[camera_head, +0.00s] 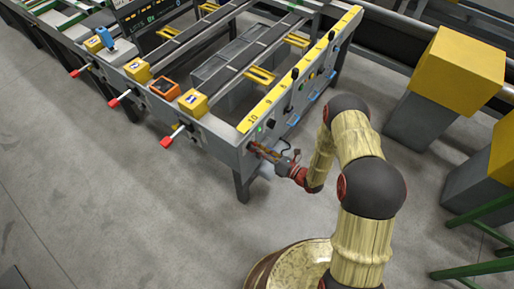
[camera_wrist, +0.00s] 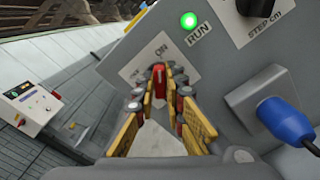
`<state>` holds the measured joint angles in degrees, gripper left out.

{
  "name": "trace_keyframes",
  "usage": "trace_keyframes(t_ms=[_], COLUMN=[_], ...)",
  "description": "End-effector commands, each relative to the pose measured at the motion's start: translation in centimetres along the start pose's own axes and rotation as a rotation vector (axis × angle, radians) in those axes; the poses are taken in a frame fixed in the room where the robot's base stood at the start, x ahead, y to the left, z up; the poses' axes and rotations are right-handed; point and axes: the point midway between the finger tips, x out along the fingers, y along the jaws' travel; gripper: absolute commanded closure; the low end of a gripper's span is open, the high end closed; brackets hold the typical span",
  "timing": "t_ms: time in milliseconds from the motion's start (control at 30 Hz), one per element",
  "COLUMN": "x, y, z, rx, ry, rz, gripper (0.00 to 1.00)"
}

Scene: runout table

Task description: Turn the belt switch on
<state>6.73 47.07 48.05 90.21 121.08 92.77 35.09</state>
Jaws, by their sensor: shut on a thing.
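The belt switch (camera_wrist: 159,76) is a small red knob on a pale label plate on the grey panel, with the word ON printed just above it in the wrist view. The knob looks upright in the picture, with its top end near that word. My gripper (camera_wrist: 159,95) is shut on the knob, with one yellow-padded finger on each side. In the head view, my gripper (camera_head: 257,150) reaches the near end of the runout table (camera_head: 222,140), and the switch is hidden there behind the fingers.
A lit green RUN lamp (camera_wrist: 189,20) sits above right of the switch. A blue plug (camera_wrist: 285,120) in a grey socket juts out to the right, and a black STEP knob (camera_wrist: 255,5) is above it. Red-tipped levers (camera_head: 114,102) stick out along the table's left side.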

Motion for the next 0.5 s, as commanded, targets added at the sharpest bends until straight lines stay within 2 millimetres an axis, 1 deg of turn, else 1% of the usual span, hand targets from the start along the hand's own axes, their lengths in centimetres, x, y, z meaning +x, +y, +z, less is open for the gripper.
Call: trace_keyframes(t_ms=[200,500], x=[-0.02,-0.03], y=[-0.07,-0.11], z=[0.02,-0.01], rx=[0.077,0.110], ry=[0.000,0.000], rz=[-0.002,-0.002], gripper=[1.00,1.00])
